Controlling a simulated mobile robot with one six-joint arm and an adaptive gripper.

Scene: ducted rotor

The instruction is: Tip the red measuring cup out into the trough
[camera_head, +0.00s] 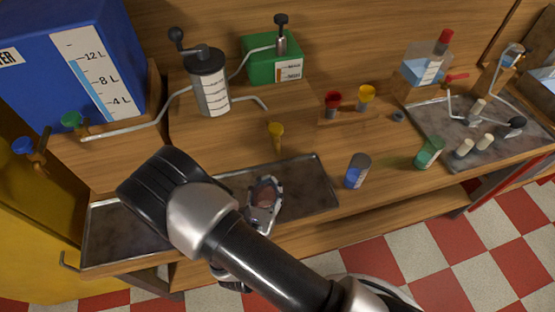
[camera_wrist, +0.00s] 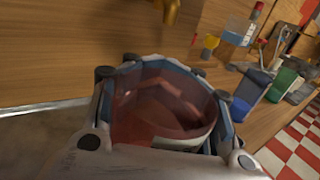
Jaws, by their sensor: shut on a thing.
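My gripper (camera_head: 264,203) is shut on the red measuring cup (camera_head: 266,192). The cup is translucent and reddish, with a pale label patch, and fills the middle of the wrist view (camera_wrist: 160,105) between the fingers. The fingers hide its sides. I cannot tell how far it is tilted or what is in it. The trough is a long, shallow grey metal tray (camera_head: 312,185) along the front of the wooden bench. My gripper and the cup are over its right part in the head view. My arm hides the trough's middle.
A brass spout (camera_head: 276,130) juts out behind the trough. A blue cup (camera_head: 357,171) and a green cup (camera_head: 430,152) stand to the right. Red (camera_head: 333,99) and yellow (camera_head: 366,94) funnels sit behind them. A big blue tank (camera_head: 75,60) stands at left.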

